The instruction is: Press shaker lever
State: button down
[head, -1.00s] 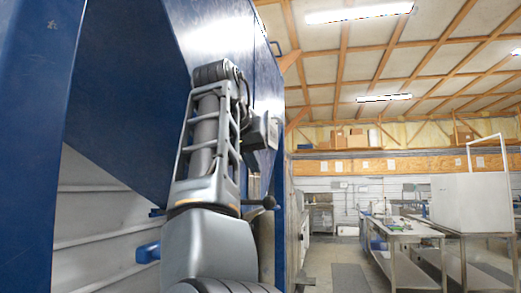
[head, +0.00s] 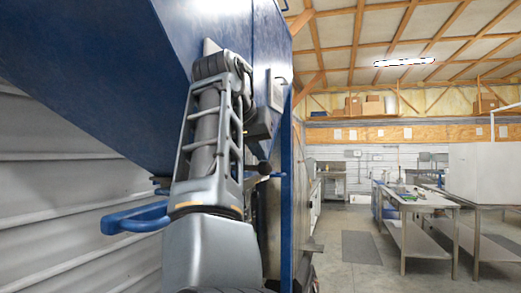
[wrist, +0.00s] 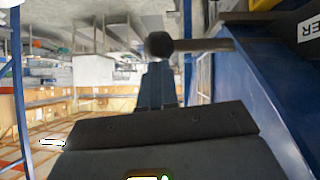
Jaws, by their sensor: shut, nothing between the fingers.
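The shaker lever shows in the wrist view as a metal rod with a round black knob (wrist: 160,45), reaching in from the blue hopper side. In the head view its dark knob (head: 264,168) shows small, just right of my arm. My gripper (wrist: 157,72) is shut and empty in the wrist view, its fingers pointing at the knob. The fingertips appear just below the knob in the picture; I cannot tell whether they touch it. My gripper is hidden behind my arm in the head view.
The blue hopper (head: 110,65) slopes over the left and behind my arm. A blue tubular handle (head: 137,217) sticks out at the left before a ribbed white wall (head: 50,180). A metal worktable (head: 425,203) stands at the right. The floor (head: 345,215) between is largely clear.

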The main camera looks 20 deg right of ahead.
aim_at(262, 174)
jog(key=f+m+t+y+b, duration=0.1)
jog(key=f+b, duration=0.1)
jog(key=f+m+y+b, duration=0.1)
jog(key=b, duration=0.1)
jog(key=shift+s+d+f+t, duration=0.2)
jog(key=shift+f+t, duration=0.15)
jog(key=shift+t, duration=0.05)
jog(key=shift+f+m+y+b, duration=0.3)
jog(key=shift+f+b, duration=0.2)
jog(key=shift+f, duration=0.4)
jog(key=shift+p, duration=0.35)
